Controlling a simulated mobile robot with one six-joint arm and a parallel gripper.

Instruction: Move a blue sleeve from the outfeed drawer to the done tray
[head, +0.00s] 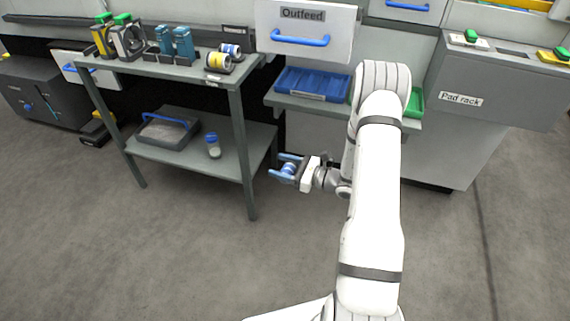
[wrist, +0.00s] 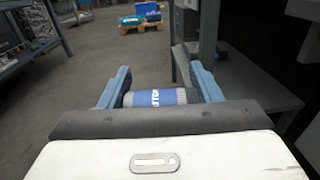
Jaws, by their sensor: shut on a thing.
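My gripper (head: 287,170) is shut on a blue sleeve (head: 289,168), held in the air to the right of the grey trolley's legs. In the wrist view, the sleeve (wrist: 155,97) lies crosswise between the two blue fingers (wrist: 160,84), with white lettering on its blue band and grey ends. The outfeed drawer (head: 305,48), labelled "Outfeed", has a blue handle and is above and behind my gripper; its inside is not visible. A blue tray (head: 312,84) and a partly hidden green tray (head: 416,101) sit on a shelf below it. I cannot read which is the done tray.
The grey trolley (head: 160,70) holds clamps, blue holders and blue and yellow rolls on top. Its lower shelf holds a grey bin (head: 167,131) and a small jar (head: 213,146). The pad rack (head: 480,110) stands at right. The floor in front is clear.

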